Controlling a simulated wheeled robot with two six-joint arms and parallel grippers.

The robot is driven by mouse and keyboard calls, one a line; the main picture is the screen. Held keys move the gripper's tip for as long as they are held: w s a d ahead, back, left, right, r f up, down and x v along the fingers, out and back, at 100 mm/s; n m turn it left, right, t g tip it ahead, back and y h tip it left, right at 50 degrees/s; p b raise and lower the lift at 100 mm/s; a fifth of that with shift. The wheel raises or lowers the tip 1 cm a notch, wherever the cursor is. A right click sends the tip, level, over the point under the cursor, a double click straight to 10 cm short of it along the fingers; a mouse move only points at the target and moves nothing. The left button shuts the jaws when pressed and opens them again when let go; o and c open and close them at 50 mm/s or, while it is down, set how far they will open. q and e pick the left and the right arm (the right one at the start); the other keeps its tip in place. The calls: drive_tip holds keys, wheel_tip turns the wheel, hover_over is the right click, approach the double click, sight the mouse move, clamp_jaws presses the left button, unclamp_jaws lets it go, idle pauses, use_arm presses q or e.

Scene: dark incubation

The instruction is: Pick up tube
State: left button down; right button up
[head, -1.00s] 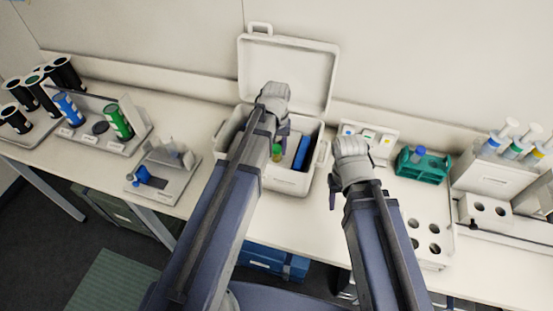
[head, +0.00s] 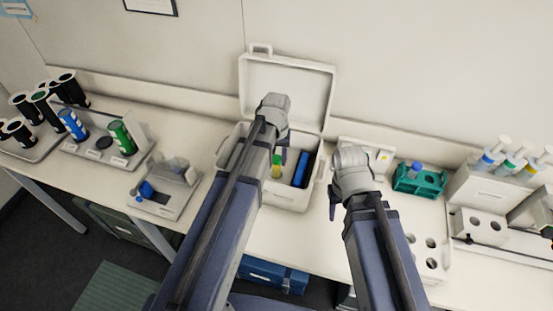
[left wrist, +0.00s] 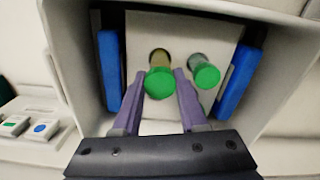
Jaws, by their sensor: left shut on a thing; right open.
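An open white box (head: 300,201) stands on the bench with its lid raised. My left gripper (left wrist: 160,84) reaches down into it, its two purple fingers on either side of a green-capped tube (left wrist: 160,84) with a yellowish body. The gripper is shut on this tube near its cap. A second green-capped tube (left wrist: 204,75) with a paler, clear body stands just right of the fingers. In the head view a green-capped tube (head: 277,160) shows beside the left finger; the arm hides part of the box. My right gripper (head: 333,205) is open and empty, right of the box.
Blue slabs line the box sides, one on the left (left wrist: 110,70) and one on the right (left wrist: 240,80). A teal rack (head: 420,182) stands right of the box. A small grey device (head: 165,190) stands left of it.

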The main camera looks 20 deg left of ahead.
use_arm(q)
wheel_tip(320, 180, up, 7)
drive_tip(key=p, duration=0.6)
drive_tip(key=shift+r, duration=0.15)
